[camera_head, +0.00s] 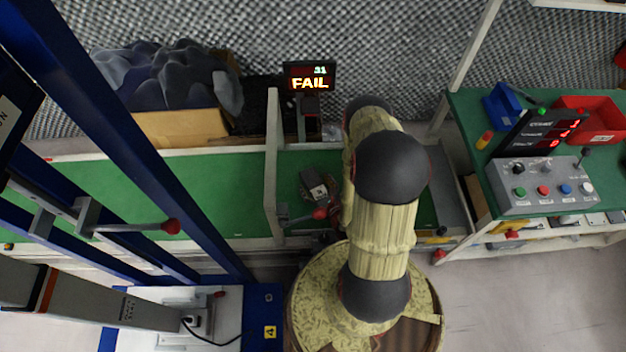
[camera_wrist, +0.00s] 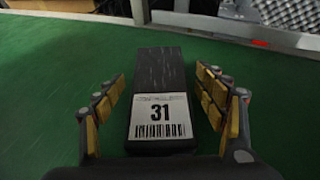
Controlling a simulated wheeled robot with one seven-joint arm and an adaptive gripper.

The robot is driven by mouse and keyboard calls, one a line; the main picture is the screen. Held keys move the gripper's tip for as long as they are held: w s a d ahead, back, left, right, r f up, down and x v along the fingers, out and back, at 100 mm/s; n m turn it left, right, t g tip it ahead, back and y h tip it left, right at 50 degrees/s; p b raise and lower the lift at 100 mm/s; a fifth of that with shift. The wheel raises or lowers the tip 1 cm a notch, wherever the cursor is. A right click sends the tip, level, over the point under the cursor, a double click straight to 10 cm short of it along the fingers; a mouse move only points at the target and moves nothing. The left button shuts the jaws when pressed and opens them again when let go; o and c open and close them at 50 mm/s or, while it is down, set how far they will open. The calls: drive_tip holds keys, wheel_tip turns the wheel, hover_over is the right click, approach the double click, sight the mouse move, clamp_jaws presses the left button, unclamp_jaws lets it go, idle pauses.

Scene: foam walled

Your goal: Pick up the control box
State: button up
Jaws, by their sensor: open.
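A dark oblong box (camera_wrist: 158,75) with a white label reading "31" lies on a green surface (camera_wrist: 45,60) in the wrist view; I take it as the control box. It also shows in the head view (camera_head: 311,180), just left of my arm. In the head view my arm hides most of the gripper.
A pale upright divider (camera_head: 272,165) stands left of the box. A screen (camera_head: 309,77) behind reads "31 FAIL". A grey button panel (camera_head: 540,185) and red bin (camera_head: 597,120) stand on the right bench.

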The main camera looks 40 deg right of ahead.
drive_tip(key=shift+w, duration=0.1)
drive_tip(key=shift+c, duration=1.2)
drive_tip(key=c, duration=1.4)
drive_tip(key=shift+r, duration=0.1)
